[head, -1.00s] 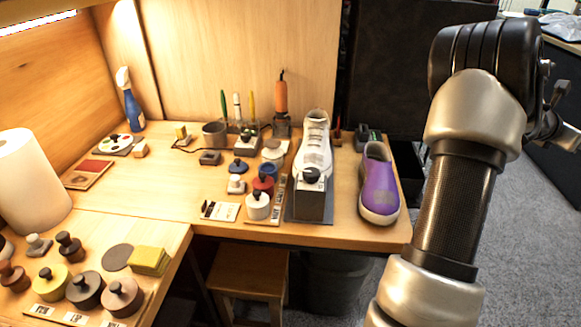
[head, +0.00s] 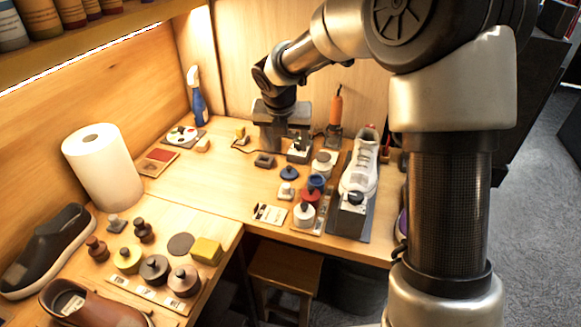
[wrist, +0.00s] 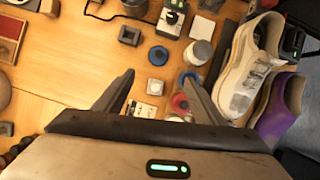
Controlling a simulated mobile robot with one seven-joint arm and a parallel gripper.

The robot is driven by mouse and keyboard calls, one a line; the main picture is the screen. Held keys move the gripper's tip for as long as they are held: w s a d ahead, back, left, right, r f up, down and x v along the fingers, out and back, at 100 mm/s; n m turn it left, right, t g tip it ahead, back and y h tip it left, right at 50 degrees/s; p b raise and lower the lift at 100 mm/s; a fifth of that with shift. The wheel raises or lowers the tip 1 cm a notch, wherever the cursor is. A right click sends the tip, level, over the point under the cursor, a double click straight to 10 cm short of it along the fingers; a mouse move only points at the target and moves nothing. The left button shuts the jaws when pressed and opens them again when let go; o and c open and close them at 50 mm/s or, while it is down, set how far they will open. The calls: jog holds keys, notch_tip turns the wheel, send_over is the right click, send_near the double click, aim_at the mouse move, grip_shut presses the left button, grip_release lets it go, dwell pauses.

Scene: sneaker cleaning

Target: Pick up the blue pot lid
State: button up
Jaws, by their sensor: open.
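The blue pot lid (head: 288,173) lies on the table left of the open blue pot (head: 317,182). In the wrist view the lid (wrist: 158,55) shows as a round blue disc just beyond the gap between my fingertips, and the blue pot (wrist: 189,81) is near the right finger. My gripper (wrist: 159,74) is open and empty, with both fingers spread above the table. In the head view the arm reaches over the back of the table and the fingers are hard to make out.
A small white knobbed piece (head: 286,190), a red pot (head: 309,195) and a white pot (head: 303,214) stand close to the lid. A white sneaker (head: 361,165) on a stand is to the right. A dark square block (head: 264,160) lies to the left.

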jog(key=b, duration=0.3)
send_near(289, 168)
jog(key=f, duration=0.3)
jog(key=shift+w+a, duration=0.1)
jog(key=shift+w, duration=0.1)
jog(key=b+x, duration=0.1)
jog(key=x, duration=0.2)
jog(key=b+x, duration=0.1)
jog(key=x, duration=0.2)
jog(key=shift+w, duration=0.45)
jog(key=shift+d, duration=0.2)
jog(key=c, duration=1.1)
